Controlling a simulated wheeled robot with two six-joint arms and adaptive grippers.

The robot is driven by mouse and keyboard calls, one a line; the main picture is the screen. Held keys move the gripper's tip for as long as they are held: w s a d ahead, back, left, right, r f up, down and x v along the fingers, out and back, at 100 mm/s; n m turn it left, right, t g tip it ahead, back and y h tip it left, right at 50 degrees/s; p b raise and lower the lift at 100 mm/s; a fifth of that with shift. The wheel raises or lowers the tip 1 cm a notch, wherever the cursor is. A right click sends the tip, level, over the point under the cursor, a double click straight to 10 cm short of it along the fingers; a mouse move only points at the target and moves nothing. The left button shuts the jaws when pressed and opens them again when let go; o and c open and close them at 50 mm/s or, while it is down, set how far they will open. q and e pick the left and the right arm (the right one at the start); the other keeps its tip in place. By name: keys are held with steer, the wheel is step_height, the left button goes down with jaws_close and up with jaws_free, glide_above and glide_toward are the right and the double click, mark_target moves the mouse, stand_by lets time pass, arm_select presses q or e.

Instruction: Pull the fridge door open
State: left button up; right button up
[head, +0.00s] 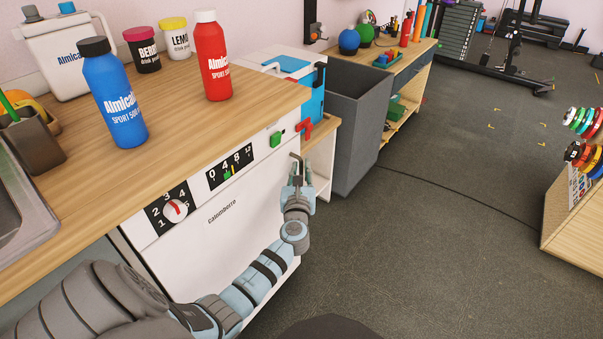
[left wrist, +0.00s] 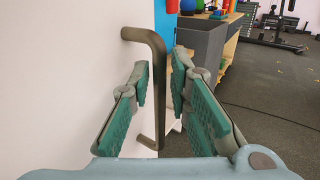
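The white fridge (head: 225,235), a front panel with two dials under a wooden counter, has its door shut. Its grey bar handle (head: 297,158) is at the right edge of the door; it also shows as an upright bar in the left wrist view (left wrist: 158,95). My left gripper (head: 299,172) is at the handle, in front of the door. Its two green-padded fingers (left wrist: 161,85) are open, one on each side of the bar in the left wrist view; I see no clear contact. My right gripper is not in view.
Blue (head: 113,100) and red (head: 213,60) bottles stand on the counter. A grey bin (head: 355,120) stands just beyond the fridge's right side. A wooden rack (head: 575,215) with weights is at the far right. The floor (head: 410,260) between is clear apart from a thin cable.

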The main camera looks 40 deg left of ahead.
arm_select(q)
steer(key=shift+w+a, duration=0.25)
steer(key=shift+w, duration=0.1)
jaws_close()
steer(key=shift+d, duration=0.15)
